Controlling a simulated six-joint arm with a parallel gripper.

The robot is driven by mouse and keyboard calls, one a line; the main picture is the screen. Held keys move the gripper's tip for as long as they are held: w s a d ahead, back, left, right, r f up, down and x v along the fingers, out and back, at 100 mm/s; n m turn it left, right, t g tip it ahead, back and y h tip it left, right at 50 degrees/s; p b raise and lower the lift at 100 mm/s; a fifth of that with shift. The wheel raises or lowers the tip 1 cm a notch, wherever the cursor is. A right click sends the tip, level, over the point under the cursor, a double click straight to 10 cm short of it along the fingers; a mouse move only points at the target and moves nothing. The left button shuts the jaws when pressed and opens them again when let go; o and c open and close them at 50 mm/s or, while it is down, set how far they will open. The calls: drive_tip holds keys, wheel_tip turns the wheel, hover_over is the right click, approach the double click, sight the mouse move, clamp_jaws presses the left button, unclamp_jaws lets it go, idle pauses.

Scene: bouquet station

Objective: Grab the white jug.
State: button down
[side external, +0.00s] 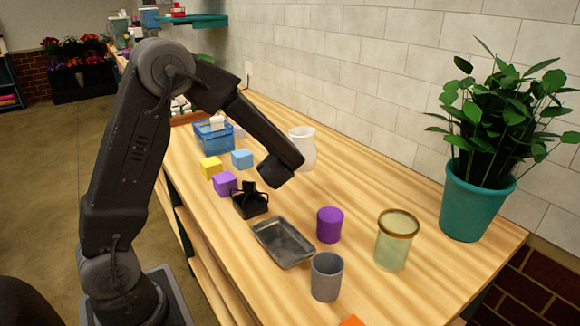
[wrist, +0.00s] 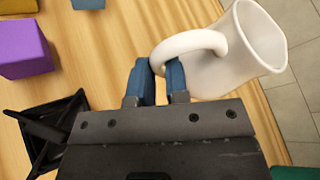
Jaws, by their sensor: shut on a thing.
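The white jug (side external: 302,148) stands out near the back wall in the side view, partly behind my arm. In the wrist view the jug (wrist: 235,55) is at the upper right, its open mouth toward the right. My gripper (wrist: 158,72) has its two blue fingers shut on the jug's looped handle. In the side view my fingertips are hidden behind the dark wrist. I cannot tell whether the jug touches the table.
A black holder (side external: 250,203), a purple block (side external: 225,183), a yellow block (side external: 210,168) and a blue block (side external: 242,158) lie nearby. A blue basket (side external: 213,137) is behind. A metal tray (side external: 283,243), purple cylinder (side external: 329,225), grey cup (side external: 326,278), glass jar (side external: 394,245) and potted plant (side external: 477,200) stand rightward.

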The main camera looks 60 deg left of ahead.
drive_tip(key=s+a+r, duration=0.4)
drive_tip(key=s, duration=0.1)
drive_tip(key=shift+a+r, duration=0.15)
drive_tip(key=shift+a, duration=0.2)
drive_tip(key=shift+s, duration=0.15)
